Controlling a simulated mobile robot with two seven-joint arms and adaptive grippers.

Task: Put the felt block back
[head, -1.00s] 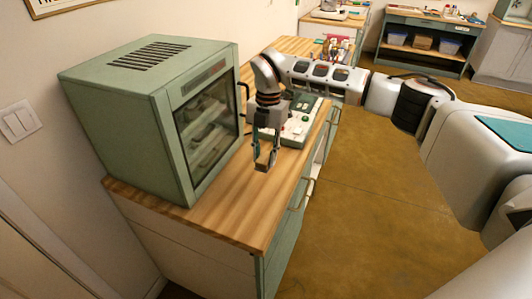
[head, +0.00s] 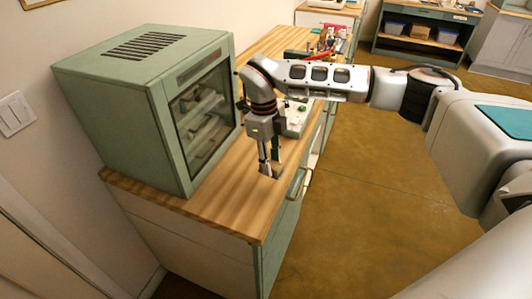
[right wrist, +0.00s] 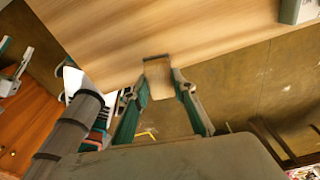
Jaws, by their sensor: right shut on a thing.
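My right gripper (head: 269,172) hangs fingers down over the wooden counter, in front of the green cabinet's glass door. In the right wrist view the gripper (right wrist: 160,88) is shut on a small tan block, the felt block (right wrist: 158,77), held between its fingertips. The block shows near the counter's edge there; whether it touches the top cannot be told. In the head view it is small and mostly hidden by the fingers. My left gripper is in neither view.
The pale green cabinet (head: 130,95) stands at the left with its glass door closed and trays inside. The wooden counter (head: 225,205) is bare in front of it. A board with small items (head: 297,118) lies behind my right gripper. Drawer handles (head: 299,182) stick out at the counter's front.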

